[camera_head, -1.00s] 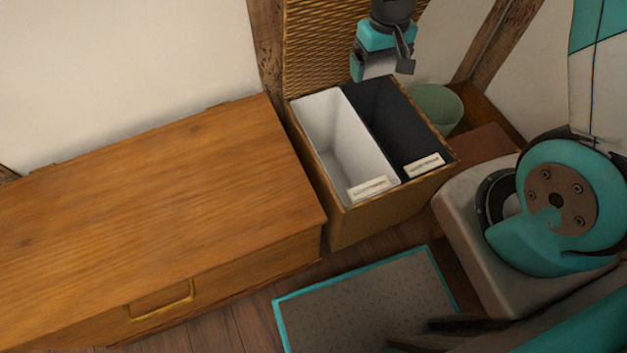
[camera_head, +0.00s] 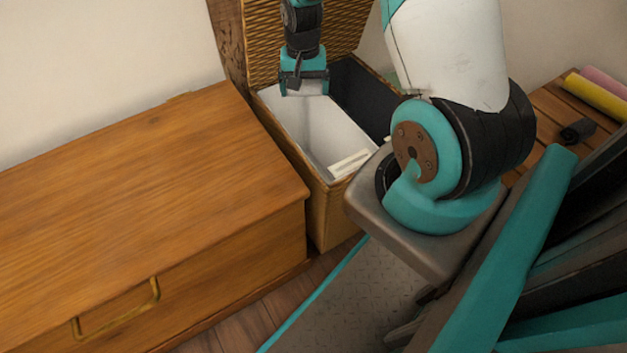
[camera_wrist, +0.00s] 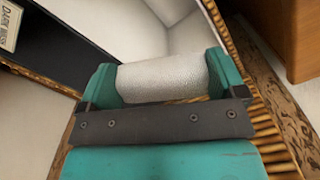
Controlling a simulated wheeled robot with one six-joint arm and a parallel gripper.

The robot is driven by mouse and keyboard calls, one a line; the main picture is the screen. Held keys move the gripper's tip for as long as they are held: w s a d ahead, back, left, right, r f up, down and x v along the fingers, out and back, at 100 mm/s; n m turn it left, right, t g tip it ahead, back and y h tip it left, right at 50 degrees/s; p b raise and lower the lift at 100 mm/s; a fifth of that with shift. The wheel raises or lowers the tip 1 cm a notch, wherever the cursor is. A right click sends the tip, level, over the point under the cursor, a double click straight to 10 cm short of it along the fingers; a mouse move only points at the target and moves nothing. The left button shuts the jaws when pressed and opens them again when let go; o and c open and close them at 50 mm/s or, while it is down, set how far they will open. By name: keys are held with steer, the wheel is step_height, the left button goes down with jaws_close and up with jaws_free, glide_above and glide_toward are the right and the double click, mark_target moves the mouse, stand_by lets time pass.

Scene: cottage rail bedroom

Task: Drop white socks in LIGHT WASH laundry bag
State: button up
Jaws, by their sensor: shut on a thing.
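My gripper (camera_head: 304,84) points down, shut on the rolled white socks (camera_head: 306,91). The socks also show in the wrist view (camera_wrist: 163,75), held between the teal fingers. The LIGHT WASH laundry bag (camera_head: 318,130) is the white-lined left half of an open wicker hamper, with a pale label at its front whose text is too small to read. In the head view the gripper and socks are over the back part of this white opening. White lining (camera_wrist: 188,30) shows beyond the socks in the wrist view. How high the socks are above the rim is unclear.
The black-lined half (camera_head: 357,97) of the hamper adjoins on the right; its DARK WASH label (camera_wrist: 9,25) shows in the wrist view. The raised wicker lid (camera_head: 345,30) stands behind. A wooden chest (camera_head: 150,190) stands close on the left. My arm hides the hamper's right front.

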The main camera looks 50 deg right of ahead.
steer(key=d+f+m+b, duration=0.1)
steer(key=f, duration=0.1)
steer(key=s+d+f+m, duration=0.1)
steer(key=d+f, duration=0.1)
steer(key=shift+d+f+b, duration=0.15)
steer(key=shift+d+b, duration=0.05)
steer(key=shift+b, duration=0.2)
step_height(320, 180, down, 6)
steer(key=b, duration=0.6)
steer(key=shift+r, duration=0.2)
steer(key=o, duration=0.6)
step_height(320, 180, up, 18)
steer(key=p, duration=0.7)
steer(key=shift+f, duration=0.25)
